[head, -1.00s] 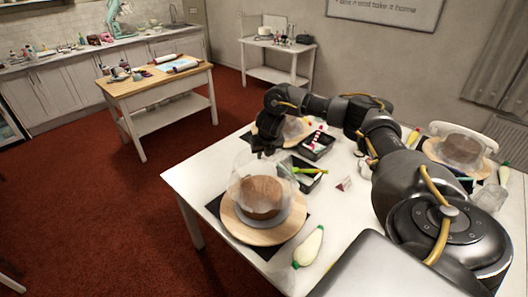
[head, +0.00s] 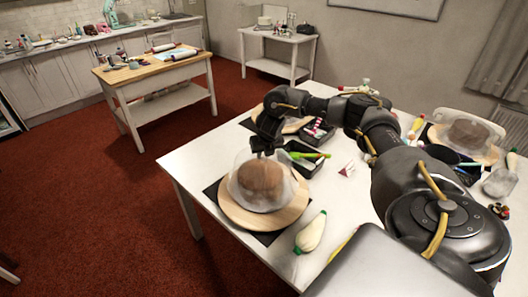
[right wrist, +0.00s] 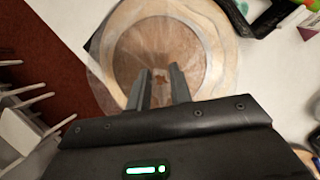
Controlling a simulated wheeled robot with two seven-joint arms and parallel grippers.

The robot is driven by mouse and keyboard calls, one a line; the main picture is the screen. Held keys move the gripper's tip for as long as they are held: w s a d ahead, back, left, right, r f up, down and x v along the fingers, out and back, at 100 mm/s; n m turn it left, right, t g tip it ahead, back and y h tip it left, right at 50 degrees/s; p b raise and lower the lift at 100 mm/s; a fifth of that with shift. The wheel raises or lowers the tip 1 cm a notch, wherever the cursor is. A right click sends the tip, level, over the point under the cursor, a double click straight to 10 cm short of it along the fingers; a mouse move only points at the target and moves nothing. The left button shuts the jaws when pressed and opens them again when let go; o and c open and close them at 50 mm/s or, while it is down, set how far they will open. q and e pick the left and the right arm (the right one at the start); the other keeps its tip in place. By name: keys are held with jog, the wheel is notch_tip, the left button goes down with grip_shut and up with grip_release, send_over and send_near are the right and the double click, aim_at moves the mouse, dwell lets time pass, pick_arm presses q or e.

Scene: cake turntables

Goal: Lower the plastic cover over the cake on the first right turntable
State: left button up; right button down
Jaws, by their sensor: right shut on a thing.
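A brown cake (head: 260,180) sits on the round wooden turntable (head: 237,215) near the table's front left corner. The clear plastic cover (head: 286,194) is around the cake; I cannot tell whether its rim touches the board. My left gripper is out of view.
A black tray (head: 304,163) with a green-handled tool stands just behind the turntable. A pale piping bag (head: 310,232) lies to its right. Another covered cake (head: 467,135) is at the far right. My right arm spans the table's middle.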

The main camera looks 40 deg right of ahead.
aim_at(265, 160)
jog(key=shift+f+b, duration=1.1)
jog(key=shift+f, duration=1.4)
jog(key=c, duration=1.2)
grip_release()
jog(key=shift+o, duration=0.2)
jog(key=shift+r, duration=0.1)
notch_tip(265, 160, up, 7)
jog(key=p, duration=0.5)
jog(key=shift+p, duration=0.4)
